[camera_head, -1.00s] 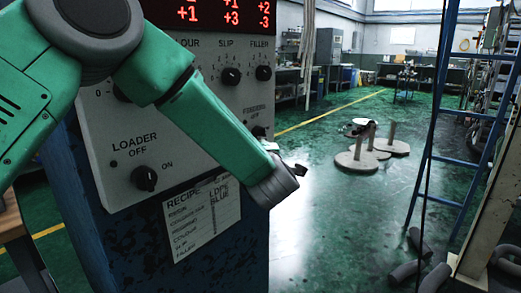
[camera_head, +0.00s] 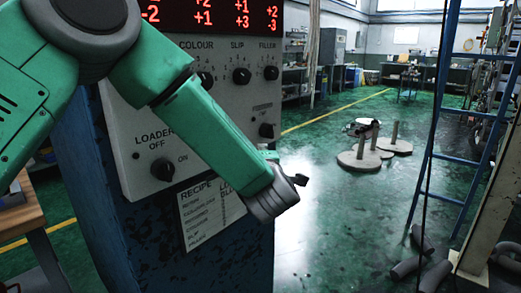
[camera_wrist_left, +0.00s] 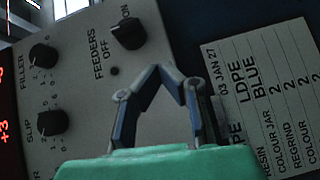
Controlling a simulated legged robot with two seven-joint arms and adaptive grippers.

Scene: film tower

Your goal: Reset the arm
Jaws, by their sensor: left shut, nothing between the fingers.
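My left arm comes in from the left in the head view and crosses in front of a control panel (camera_head: 215,120). My left gripper shows in the left wrist view (camera_wrist_left: 168,72), shut and empty, with its fingertips together in front of the panel. In the head view only a small dark part of it shows beyond the grey wrist. A feeders knob (camera_wrist_left: 129,33) lies just above the fingertips in the wrist view, and the filler knob (camera_wrist_left: 43,55) and slip knob (camera_wrist_left: 52,122) lie to the left. My right gripper is not in either view.
A recipe card (camera_head: 208,212) is on the panel's blue lower part, below the loader knob (camera_head: 163,170). A wooden bench (camera_head: 22,212) stands at the left. A blue ladder (camera_head: 455,155) and grey tubes (camera_head: 421,262) are at the right.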

